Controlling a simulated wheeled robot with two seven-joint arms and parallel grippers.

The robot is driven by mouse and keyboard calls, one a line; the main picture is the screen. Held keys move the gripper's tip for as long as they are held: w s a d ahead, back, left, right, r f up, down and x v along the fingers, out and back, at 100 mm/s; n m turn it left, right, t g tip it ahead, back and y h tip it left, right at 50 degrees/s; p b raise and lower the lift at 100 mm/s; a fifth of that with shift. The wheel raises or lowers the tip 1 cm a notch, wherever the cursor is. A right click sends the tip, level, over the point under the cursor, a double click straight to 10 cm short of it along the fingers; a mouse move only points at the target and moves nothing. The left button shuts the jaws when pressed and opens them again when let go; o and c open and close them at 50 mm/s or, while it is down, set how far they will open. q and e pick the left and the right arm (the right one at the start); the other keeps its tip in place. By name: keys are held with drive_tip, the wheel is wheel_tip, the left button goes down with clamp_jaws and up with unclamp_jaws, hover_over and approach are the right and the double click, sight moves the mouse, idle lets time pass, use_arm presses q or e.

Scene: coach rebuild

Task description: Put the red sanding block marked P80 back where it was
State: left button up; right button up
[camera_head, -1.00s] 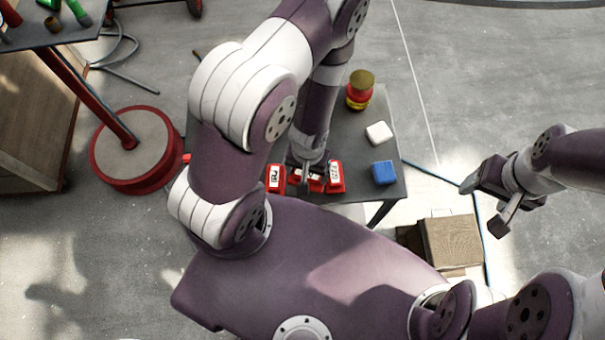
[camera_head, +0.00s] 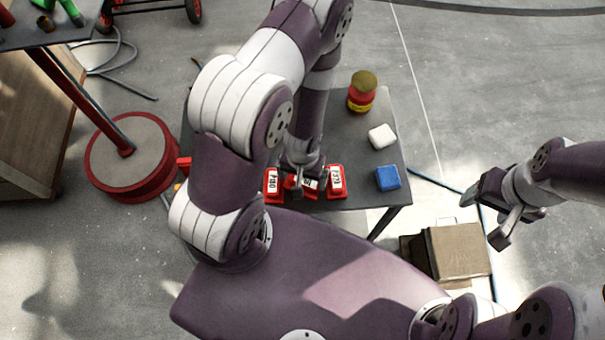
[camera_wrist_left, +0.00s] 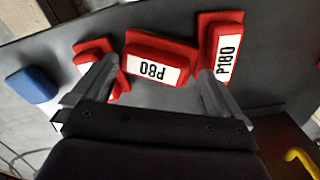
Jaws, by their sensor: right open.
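The red P80 sanding block (camera_wrist_left: 158,62) lies on the dark table between the two other red blocks. It sits slightly askew between the fingers of my left gripper (camera_wrist_left: 157,68), which are apart with a small gap on each side. In the head view, the gripper (camera_head: 303,178) partly covers the P80 block (camera_head: 309,184). The red P180 block (camera_wrist_left: 224,50) is at the right finger; it also shows in the head view (camera_head: 273,184). A third red block (camera_head: 336,181) is partly hidden behind the left finger in the wrist view. My right gripper (camera_head: 487,216) is open and empty, off the table.
A red round base (camera_head: 130,160) stands at left.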

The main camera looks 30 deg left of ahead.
use_arm(q)
wheel_tip(320, 180, up, 12)
drive_tip(key=f, duration=0.1)
wheel_tip(320, 180, up, 13)
drive_tip(key=m+t, duration=0.1)
drive_tip(key=m, duration=0.1)
hover_over(303, 181)
drive_tip(key=shift+w+a+f, duration=0.15)
drive_tip(key=shift+a+f, duration=0.05)
drive_tip(key=shift+a, duration=0.1)
